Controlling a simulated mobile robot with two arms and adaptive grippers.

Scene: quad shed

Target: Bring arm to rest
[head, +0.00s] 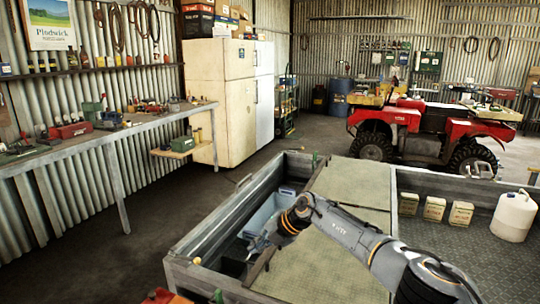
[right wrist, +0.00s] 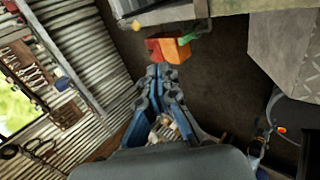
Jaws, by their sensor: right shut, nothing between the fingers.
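My right arm (head: 345,235) reaches in from the lower right over the trailer. Its right gripper (head: 256,246) hangs at the far end, above the trailer's left compartment. In the right wrist view the fingers of my right gripper (right wrist: 161,72) are together, with nothing held between them. My left gripper is in neither view.
The trailer's metal side wall (head: 228,212) runs close to my right gripper. A blue-grey bin (head: 268,213) sits inside. Cartons (head: 434,209) and a white jug (head: 513,216) stand on the right. An orange-red object (right wrist: 171,49) shows beyond my fingertips. Open floor lies left.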

